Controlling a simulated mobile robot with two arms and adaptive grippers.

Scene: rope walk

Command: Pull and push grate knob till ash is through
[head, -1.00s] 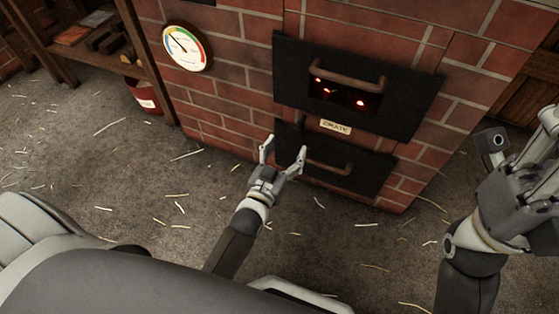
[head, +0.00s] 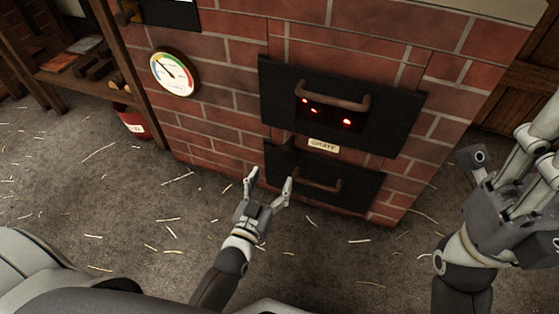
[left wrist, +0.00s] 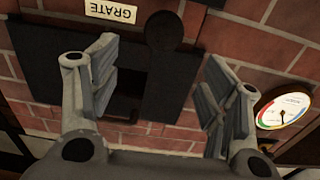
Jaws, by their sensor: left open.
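The dark grate knob (head: 287,150) sits at the upper left of the lower black door (head: 345,188), left of the GRATE label (head: 323,145). In the left wrist view the round knob (left wrist: 164,31) shows beyond the fingers, between their lines, not touched. My left gripper (head: 270,180) is open and empty in front of the lower door's left edge. Its spread fingers also show in the left wrist view (left wrist: 160,75). Red embers (head: 346,121) glow in the opening above. My right gripper (head: 505,150) is at the right with its fingers apart. No ash can be made out.
Handles cross the upper door (head: 335,103) and lower door (head: 318,184). A round gauge (head: 174,74) is on the brick wall. A red bucket (head: 133,122) and a wooden shelf (head: 75,82) stand left. The floor (head: 150,215) is clear apart from straw.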

